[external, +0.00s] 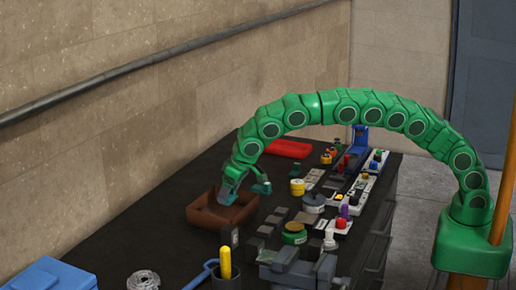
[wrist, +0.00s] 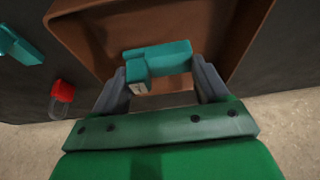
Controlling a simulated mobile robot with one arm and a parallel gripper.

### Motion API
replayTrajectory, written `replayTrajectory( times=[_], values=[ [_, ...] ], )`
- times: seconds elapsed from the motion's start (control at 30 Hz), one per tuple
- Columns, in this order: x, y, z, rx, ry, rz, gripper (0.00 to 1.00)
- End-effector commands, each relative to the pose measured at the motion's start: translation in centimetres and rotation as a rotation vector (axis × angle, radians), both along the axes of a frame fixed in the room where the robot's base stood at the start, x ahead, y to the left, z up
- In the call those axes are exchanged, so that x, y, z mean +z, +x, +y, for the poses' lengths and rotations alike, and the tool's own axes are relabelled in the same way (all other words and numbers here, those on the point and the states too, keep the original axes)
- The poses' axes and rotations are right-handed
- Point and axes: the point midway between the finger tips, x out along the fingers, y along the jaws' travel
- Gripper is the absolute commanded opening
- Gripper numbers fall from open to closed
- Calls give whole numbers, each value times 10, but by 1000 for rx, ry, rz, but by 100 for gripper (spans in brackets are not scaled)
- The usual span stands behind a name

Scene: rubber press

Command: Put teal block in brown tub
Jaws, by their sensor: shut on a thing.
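The teal block (wrist: 172,57) is between the two grey fingers of my gripper (wrist: 160,84) in the wrist view, and the gripper is shut on it. The brown tub (wrist: 78,32) lies beyond the block in that view, with its rim and inner walls around it. In the external view my gripper (external: 230,190) is at the brown tub (external: 241,216), over its opening. The block is hard to tell from the fingers there. I cannot tell whether the block touches the tub's floor.
Another teal piece (wrist: 18,45) and a red-topped item (wrist: 62,91) lie left of the tub in the wrist view. Many small parts crowd the dark bench right of the tub. A red tray (external: 288,149) lies farther back, and a blue box (external: 50,275) is at the front left.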

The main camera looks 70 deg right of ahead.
Motion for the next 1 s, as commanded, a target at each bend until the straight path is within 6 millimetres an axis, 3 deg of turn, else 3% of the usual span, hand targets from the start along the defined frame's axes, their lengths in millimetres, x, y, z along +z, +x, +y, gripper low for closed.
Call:
replayTrajectory(
  times=[0.13,0.67,1.0],
  values=[
    [-12,8,3,0,1,3,37],
    [-24,18,8,0,2,-1,37],
    [-55,18,9,2,1,0,37]
  ],
)
